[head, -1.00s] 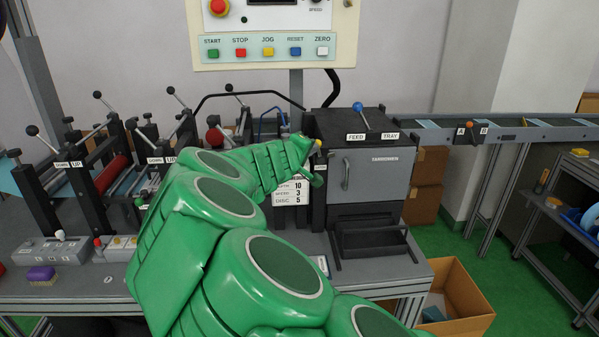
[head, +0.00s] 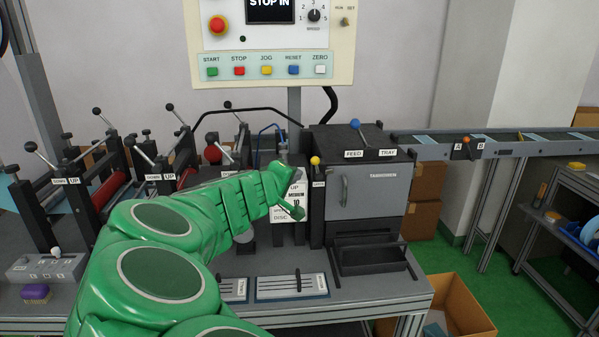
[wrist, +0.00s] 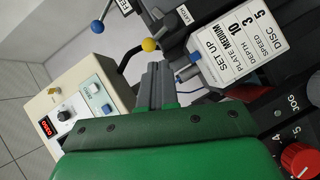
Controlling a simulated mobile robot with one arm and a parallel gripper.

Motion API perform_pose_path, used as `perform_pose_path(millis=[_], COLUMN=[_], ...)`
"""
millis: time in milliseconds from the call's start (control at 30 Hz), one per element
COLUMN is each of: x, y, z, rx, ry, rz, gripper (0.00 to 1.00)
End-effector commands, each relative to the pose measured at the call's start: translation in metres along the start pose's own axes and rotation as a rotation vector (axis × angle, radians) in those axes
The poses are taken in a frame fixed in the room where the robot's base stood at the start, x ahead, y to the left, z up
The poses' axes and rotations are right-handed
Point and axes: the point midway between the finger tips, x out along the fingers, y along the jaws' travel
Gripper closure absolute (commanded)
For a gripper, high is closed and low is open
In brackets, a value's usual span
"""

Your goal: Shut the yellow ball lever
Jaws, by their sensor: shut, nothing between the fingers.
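The yellow ball lever (head: 315,160) stands at the left edge of the grey-fronted box (head: 366,183), its ball just above a small label. My gripper (head: 293,174) is shut and empty, to the left of and a little below the ball in the head view. Its grey fingers (wrist: 155,75) point toward the ball in the wrist view and look apart from it. The green arm hides part of the bench and the machine behind.
A blue ball lever (head: 355,124) is on top of the box. A set-up card (wrist: 238,50) is close to the right of my fingers in the wrist view. Black-knobbed levers stand at left. A control panel (head: 270,69) hangs above; an open carton (head: 450,310) is at lower right.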

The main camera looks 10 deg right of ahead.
Motion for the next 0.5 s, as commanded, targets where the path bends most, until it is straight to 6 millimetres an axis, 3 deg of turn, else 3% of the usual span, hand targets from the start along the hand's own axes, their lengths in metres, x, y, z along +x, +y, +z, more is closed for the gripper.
perform_pose_path(millis=[500], x=[-0.053], y=[-0.008], z=[0.000], rx=[0.000], ry=[0.003], rz=[0.001], gripper=[1.00])
